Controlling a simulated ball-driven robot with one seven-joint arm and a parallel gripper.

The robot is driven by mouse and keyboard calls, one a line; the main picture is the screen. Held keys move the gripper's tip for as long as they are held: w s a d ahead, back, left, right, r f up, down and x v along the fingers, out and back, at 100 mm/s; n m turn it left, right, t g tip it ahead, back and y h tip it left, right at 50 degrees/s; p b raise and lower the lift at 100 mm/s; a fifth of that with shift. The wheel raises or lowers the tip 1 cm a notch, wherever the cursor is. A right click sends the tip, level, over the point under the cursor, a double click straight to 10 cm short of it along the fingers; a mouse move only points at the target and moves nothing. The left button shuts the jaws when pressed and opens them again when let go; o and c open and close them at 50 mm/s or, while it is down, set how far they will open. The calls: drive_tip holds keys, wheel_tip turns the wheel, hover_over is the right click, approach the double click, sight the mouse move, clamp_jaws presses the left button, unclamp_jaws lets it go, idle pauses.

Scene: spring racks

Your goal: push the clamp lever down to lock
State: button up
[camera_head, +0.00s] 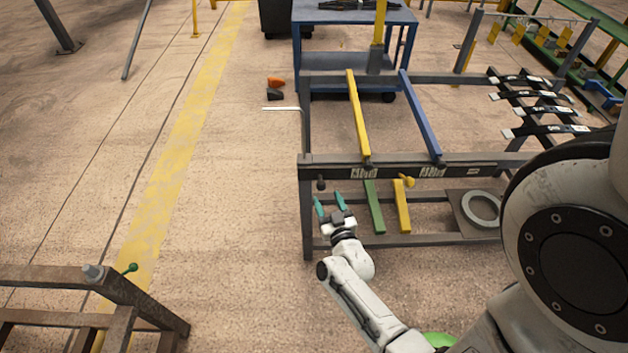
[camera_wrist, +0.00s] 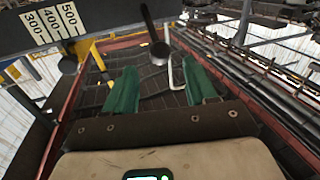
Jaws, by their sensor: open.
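A dark lever with a round dark end (camera_wrist: 160,54) shows in the wrist view, just beyond and between my fingertips, its thin arm running up the picture. In the head view a small dark knob (camera_head: 320,183) at the rack's left post, just above my fingertips, appears to be the same lever. My gripper (camera_head: 330,203) is open with its green fingers apart and nothing between them; it also shows in the wrist view (camera_wrist: 163,82). I see no contact with the lever. A second dark knob (camera_wrist: 68,63) hangs below the numbered scale in the wrist view.
The dark rack frame (camera_head: 307,215) surrounds the reach area. A numbered scale plate (camera_wrist: 52,22) is on its beam. A green bar (camera_head: 374,206) and a yellow bar (camera_head: 402,207) stand right of my gripper.

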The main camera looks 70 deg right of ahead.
sight(322, 187)
drive_tip(key=x, duration=0.9)
clamp_jaws()
idle(0.4)
